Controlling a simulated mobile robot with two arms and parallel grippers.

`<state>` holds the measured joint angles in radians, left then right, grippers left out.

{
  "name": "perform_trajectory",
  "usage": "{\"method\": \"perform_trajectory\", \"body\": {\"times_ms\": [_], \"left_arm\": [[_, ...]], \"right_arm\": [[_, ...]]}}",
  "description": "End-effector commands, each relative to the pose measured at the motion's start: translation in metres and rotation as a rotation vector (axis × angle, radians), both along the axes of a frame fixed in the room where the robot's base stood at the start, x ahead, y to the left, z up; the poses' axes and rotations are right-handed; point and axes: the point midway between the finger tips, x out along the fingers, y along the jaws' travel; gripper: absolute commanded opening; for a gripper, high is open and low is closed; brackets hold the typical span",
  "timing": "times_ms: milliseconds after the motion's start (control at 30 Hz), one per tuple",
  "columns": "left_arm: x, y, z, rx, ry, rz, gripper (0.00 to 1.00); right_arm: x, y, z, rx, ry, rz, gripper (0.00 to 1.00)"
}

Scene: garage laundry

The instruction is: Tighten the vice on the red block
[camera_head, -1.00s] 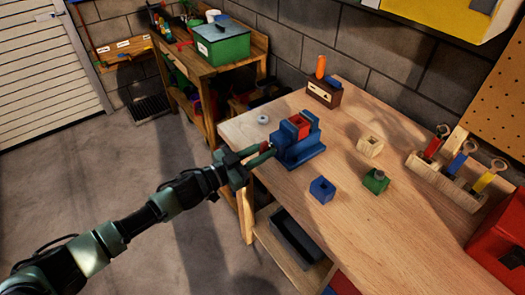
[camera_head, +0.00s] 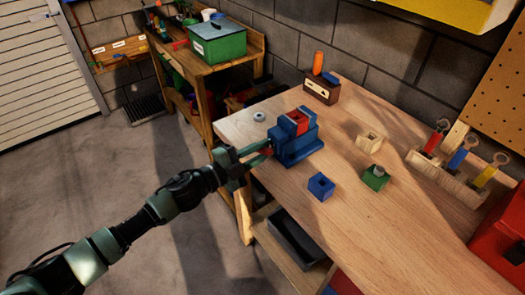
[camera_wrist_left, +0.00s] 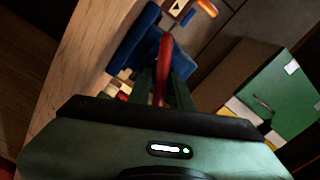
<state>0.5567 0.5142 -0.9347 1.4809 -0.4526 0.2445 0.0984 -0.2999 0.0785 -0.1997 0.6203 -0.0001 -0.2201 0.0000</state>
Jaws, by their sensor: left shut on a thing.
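The blue vice (camera_head: 297,150) stands near the left edge of the wooden workbench. The red block (camera_head: 299,116) sits upright between its jaws, with its top showing. I cannot tell whether both jaws press on it. My left gripper (camera_head: 264,151) is at the near left side of the vice, shut on the vice's red handle. In the left wrist view the handle (camera_wrist_left: 164,62) runs up between my fingers, with the blue vice (camera_wrist_left: 134,48) just beyond. My right gripper is out of view.
On the bench are a blue block (camera_head: 321,187), a green block (camera_head: 375,178), a wooden block (camera_head: 369,141), a small round grey piece (camera_head: 259,117) and a tool rack (camera_head: 455,178). A red box (camera_head: 500,240) stands at the right. The bench's middle front is clear.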

Motion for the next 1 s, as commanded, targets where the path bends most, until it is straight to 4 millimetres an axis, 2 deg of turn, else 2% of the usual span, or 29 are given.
{"method": "perform_trajectory", "body": {"times_ms": [33,300,1000], "left_arm": [[-0.0015,0.0018,-0.0066,0.026,-0.022,0.000,0.00],[-0.0021,0.0015,-0.0074,0.095,-0.114,-0.001,0.00],[-0.0023,0.0018,-0.0088,0.094,-0.108,0.000,0.00]], "right_arm": [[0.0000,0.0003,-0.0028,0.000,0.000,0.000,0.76],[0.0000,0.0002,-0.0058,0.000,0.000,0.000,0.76],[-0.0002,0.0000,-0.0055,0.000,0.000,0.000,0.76]]}}
